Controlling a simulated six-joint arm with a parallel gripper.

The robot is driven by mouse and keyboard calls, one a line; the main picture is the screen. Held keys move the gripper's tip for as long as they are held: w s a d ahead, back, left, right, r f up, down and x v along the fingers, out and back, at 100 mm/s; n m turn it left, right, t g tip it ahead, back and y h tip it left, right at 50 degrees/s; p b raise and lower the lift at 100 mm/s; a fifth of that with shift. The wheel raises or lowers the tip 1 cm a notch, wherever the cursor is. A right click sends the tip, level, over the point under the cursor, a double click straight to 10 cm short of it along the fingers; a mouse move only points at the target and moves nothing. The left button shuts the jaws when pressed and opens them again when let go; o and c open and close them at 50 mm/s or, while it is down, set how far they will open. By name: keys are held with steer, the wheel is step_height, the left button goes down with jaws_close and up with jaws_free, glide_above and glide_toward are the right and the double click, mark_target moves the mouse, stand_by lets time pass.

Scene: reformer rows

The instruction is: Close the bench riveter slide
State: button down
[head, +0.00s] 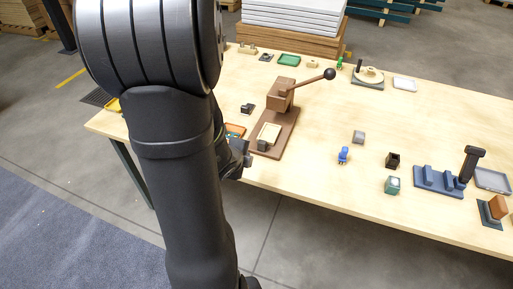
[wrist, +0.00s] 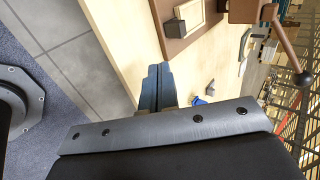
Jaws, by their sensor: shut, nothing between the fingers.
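The bench riveter (head: 284,132) is brown, with a long base plate, an upright head and a lever ending in a dark ball knob (head: 329,73). Its slide (head: 270,131) is a cream plate at the near end of the base, out in front of the head, with a dark grey block (head: 262,145) at its front. The wrist view shows the slide (wrist: 189,13) and grey block (wrist: 174,28) near the top, and the knob (wrist: 303,79) at right. My gripper (head: 246,160) is shut and empty, just left of the riveter's near end. Its closed fingers (wrist: 157,88) point toward the base, apart from the block.
An orange-rimmed tray (head: 235,130) lies left of the riveter, partly behind my arm. A small black item (head: 247,109) sits beyond it. A blue figure (head: 343,155) and small blocks (head: 392,160) stand to the right. The table's front edge is close to my gripper.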

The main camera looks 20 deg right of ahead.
glide_toward(261, 147)
step_height(261, 147, down, 4)
steer(key=shift+w+r, duration=0.1)
steer(key=shift+w+d, duration=1.15)
steer(key=shift+w, duration=0.05)
steer(key=shift+w+d, duration=0.3)
steer(key=shift+w, duration=0.05)
steer(key=w+d, duration=0.6)
steer(key=shift+w+d, duration=0.25)
steer(key=shift+d, duration=0.05)
steer(key=shift+s+a, duration=1.5)
steer(key=shift+a, duration=0.05)
steer(key=v, duration=1)
